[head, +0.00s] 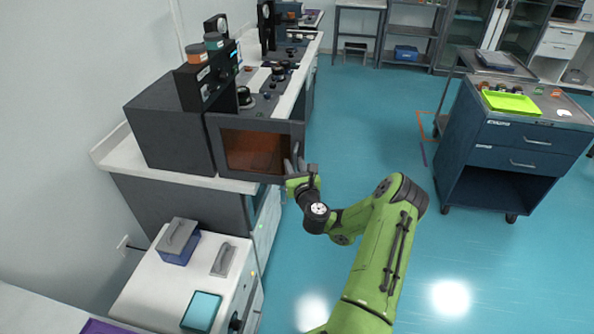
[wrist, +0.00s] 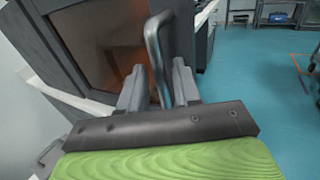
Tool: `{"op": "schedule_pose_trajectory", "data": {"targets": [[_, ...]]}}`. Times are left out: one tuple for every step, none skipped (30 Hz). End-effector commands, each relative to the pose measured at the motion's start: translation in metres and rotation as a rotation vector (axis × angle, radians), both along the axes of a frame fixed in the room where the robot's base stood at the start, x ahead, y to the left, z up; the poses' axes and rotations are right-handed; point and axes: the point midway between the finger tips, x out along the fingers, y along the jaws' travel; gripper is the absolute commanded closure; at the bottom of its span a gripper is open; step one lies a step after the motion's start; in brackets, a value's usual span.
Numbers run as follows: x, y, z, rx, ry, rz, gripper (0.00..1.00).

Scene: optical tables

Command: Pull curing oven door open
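The curing oven (head: 165,135) is a dark grey box on the white counter at the left. Its door (head: 228,172), with a brown-orange window (head: 255,152), stands swung out from the oven's front, its outer face towards the head camera. My gripper (head: 296,172) is at the door's right edge, at the handle. The door window (wrist: 100,40) lies behind and left. The oven's inside is hidden by the door.
Instruments with knobs (head: 285,68) stand on the counter behind the door. A white bench (head: 160,285) with small boxes is in front at the left. A blue cart (head: 510,145) with a green tray (head: 510,102) stands right. The blue floor between is clear.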

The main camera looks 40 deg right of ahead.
Motion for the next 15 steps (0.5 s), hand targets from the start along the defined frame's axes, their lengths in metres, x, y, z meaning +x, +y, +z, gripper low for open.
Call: {"op": "schedule_pose_trajectory", "data": {"targets": [[-0.004, 0.002, -0.003, 0.003, 0.001, 0.000, 0.68], [-0.007, 0.004, -0.003, 0.003, 0.001, 0.001, 0.68], [-0.012, 0.007, -0.004, 0.005, 0.001, 0.001, 0.68], [-0.018, 0.009, -0.005, 0.006, 0.001, 0.000, 0.68], [-0.024, 0.012, -0.006, 0.007, 0.002, -0.002, 0.68], [-0.031, 0.016, -0.007, 0.009, 0.001, 0.000, 0.68], [-0.037, 0.019, -0.008, 0.011, 0.001, 0.000, 0.68], [-0.043, 0.023, -0.008, 0.011, 0.000, 0.000, 0.68], [-0.050, 0.026, -0.008, 0.012, -0.001, -0.003, 0.68], [-0.056, 0.029, -0.010, 0.015, -0.001, -0.003, 0.68], [-0.061, 0.031, -0.010, 0.015, -0.001, -0.003, 0.68], [-0.068, 0.035, -0.009, 0.015, -0.004, -0.003, 0.68], [-0.072, 0.037, -0.008, 0.012, -0.004, -0.002, 0.68], [-0.077, 0.040, -0.010, 0.018, -0.004, -0.004, 0.68], [-0.083, 0.043, -0.010, 0.019, -0.003, -0.004, 0.68]]}}
